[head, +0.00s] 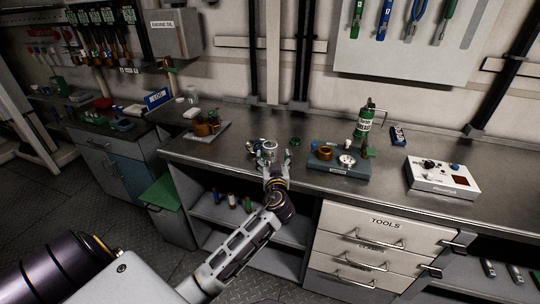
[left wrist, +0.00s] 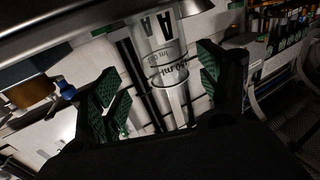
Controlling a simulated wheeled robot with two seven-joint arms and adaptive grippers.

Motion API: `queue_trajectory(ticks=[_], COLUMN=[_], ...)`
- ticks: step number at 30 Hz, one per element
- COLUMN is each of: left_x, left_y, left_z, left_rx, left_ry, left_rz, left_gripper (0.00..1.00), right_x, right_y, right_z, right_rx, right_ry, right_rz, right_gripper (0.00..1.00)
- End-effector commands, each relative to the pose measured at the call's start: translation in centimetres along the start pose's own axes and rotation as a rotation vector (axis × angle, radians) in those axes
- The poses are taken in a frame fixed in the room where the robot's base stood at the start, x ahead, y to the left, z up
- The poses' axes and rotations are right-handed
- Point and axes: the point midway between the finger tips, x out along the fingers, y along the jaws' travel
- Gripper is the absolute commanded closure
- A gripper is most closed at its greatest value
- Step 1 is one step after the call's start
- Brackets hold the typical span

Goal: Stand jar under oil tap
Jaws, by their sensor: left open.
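A clear jar (head: 270,146) stands on the metal bench, just beyond my left gripper (head: 267,160). In the left wrist view a clear jar with dark markings (left wrist: 168,58) shows between the two green-padded fingers of my left gripper (left wrist: 158,78). The fingers are spread, with gaps to the jar. The grey engine oil box (head: 175,36) hangs on the back wall at upper left, with the small oil tap (head: 170,66) at its lower side. My right gripper is out of view.
A clear cup (head: 192,95) stands near the back wall.

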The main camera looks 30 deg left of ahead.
Motion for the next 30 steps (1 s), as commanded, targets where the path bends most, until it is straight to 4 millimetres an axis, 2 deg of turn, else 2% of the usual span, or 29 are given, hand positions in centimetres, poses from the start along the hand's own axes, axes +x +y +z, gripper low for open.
queue_trajectory(ticks=[8, 14, 17, 24, 30], left_x=[0.0, 0.9, 1.8, 4.2, 5.1], left_y=[0.0, -0.3, -0.5, -0.8, -0.8], left_z=[0.0, -0.1, -0.1, -0.1, 0.0], left_rx=[0.001, 0.003, 0.003, 0.002, 0.001], left_ry=[0.000, 0.001, 0.002, 0.002, 0.000], left_rz=[0.000, -0.001, -0.001, -0.001, 0.000], left_gripper=[0.24, 0.24, 0.24, 0.24, 0.24], right_x=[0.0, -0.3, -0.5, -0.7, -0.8], right_y=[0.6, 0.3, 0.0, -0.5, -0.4], right_z=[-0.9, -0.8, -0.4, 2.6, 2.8], right_rx=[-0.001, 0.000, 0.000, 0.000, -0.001], right_ry=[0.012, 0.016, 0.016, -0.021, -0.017], right_rz=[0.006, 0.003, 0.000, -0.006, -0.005], right_gripper=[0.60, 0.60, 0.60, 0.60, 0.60])
